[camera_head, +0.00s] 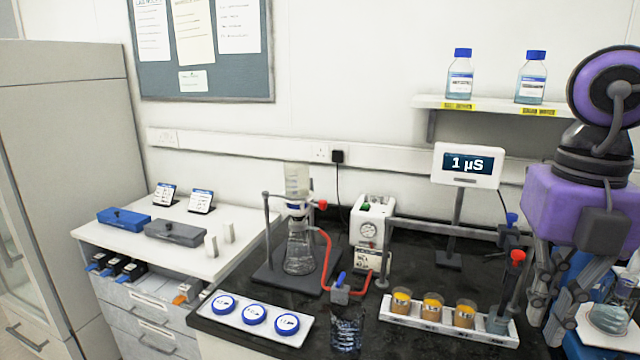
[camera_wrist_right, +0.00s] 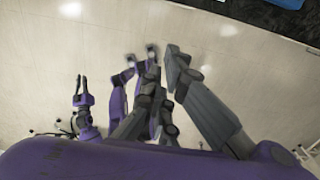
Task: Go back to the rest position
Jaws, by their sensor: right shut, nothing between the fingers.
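My right gripper (camera_head: 556,318) hangs at the right edge of the head view, below its purple wrist, with the grey fingers pointing down. It is empty, beside the right end of the white sample tray (camera_head: 450,328). In the right wrist view its grey fingers (camera_wrist_right: 162,58) are close together over pale floor, with nothing between them. A smaller purple part with two grey prongs (camera_wrist_right: 82,90) at the left of that view looks like my left gripper; its jaw state is unclear. My left arm does not show in the head view.
The black bench (camera_head: 412,265) carries a filter flask (camera_head: 299,255), a white pump (camera_head: 371,220), a meter (camera_head: 468,165) and a tray of blue-rimmed dishes (camera_head: 232,318). A glass beaker (camera_head: 347,332) stands at the front. Reagent bottles (camera_head: 460,80) sit on a shelf above. Floor is clear below the wrist.

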